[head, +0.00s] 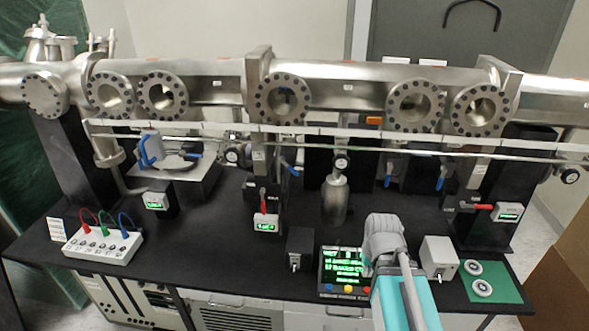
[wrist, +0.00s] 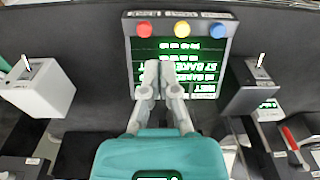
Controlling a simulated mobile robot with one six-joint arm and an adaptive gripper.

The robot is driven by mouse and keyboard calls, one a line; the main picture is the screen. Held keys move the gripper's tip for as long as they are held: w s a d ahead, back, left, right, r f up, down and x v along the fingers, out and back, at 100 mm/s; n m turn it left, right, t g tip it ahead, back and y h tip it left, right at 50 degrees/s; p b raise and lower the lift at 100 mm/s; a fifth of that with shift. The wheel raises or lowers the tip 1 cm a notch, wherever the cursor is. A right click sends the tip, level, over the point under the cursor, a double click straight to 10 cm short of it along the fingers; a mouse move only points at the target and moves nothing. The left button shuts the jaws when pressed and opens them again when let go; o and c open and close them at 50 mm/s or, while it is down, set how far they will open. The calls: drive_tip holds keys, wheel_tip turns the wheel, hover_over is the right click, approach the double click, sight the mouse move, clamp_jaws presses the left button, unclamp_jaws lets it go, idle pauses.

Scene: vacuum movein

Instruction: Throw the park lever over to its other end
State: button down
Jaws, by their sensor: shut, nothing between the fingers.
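No readable label tells me which lever is the park lever. Two small boxes with short upright toggle levers flank the display panel (head: 345,268): a dark box (head: 300,246) on its left and a light grey box (head: 438,257) on its right. In the wrist view, which is turned around, the light box (wrist: 40,88) is at left and the dark box (wrist: 248,88) at right. Red-handled levers (head: 265,206) and (head: 484,207) stand farther back beside small green displays. My gripper (wrist: 160,72) is shut and empty, in front of the display panel, apart from both boxes.
A steel beam pipe (head: 215,83) with round flanges spans the back above the black bench (head: 230,260). A steel cylinder (head: 335,198) stands behind the panel. A white socket box (head: 102,245) with coloured cables is at left, and a green mat (head: 497,270) at right.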

drive_tip(key=w+a+n+t+y+b, duration=0.2)
drive_tip(key=w+a+t, duration=0.2)
drive_tip(key=w+a, duration=0.35)
drive_tip(key=m+t+b, duration=0.5)
drive_tip(key=t+b, duration=0.2)
drive_tip(key=t, duration=1)
approach(289, 167)
wheel_tip(289, 167, up, 2)
drive_tip(key=w, duration=0.1)
drive_tip(key=m+h, duration=0.2)
drive_tip(key=h, duration=0.1)
drive_tip(key=s+r+m+h, duration=0.1)
drive_tip(key=m+h, duration=0.1)
drive_tip(key=h, duration=0.1)
drive_tip(key=s+m+h+b, duration=0.1)
drive_tip(key=m+h, duration=0.1)
drive_tip(key=shift+s+d+r+h, duration=0.2)
drive_tip(key=shift+s+d+h, duration=0.05)
drive_tip(key=shift+d+h, duration=0.15)
drive_tip(key=shift+w, duration=0.15)
